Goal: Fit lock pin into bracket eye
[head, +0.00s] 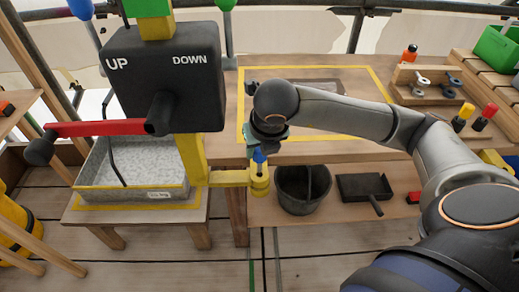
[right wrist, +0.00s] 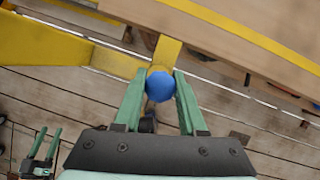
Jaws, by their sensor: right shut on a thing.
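My right gripper (head: 257,150) is shut on the lock pin, whose blue ball head (head: 259,156) shows at the fingertips. In the right wrist view the blue head (right wrist: 159,86) sits between the two green fingers (right wrist: 160,90). The yellow bracket (head: 228,177) reaches right from the yellow post, and its eye end (head: 260,184) lies right below the blue head. The bracket also shows in the right wrist view (right wrist: 115,61). The pin's shank is hidden, so I cannot tell whether it is in the eye. My left gripper (right wrist: 44,146) shows open and empty at the lower left there.
A black UP/DOWN box (head: 165,85) with a red lever (head: 95,128) stands left of my right arm. A grey tub (head: 110,195) is below it. A wooden bench (head: 350,152) lies behind; a black bucket (head: 303,207) and a dustpan (head: 365,188) sit on the low shelf.

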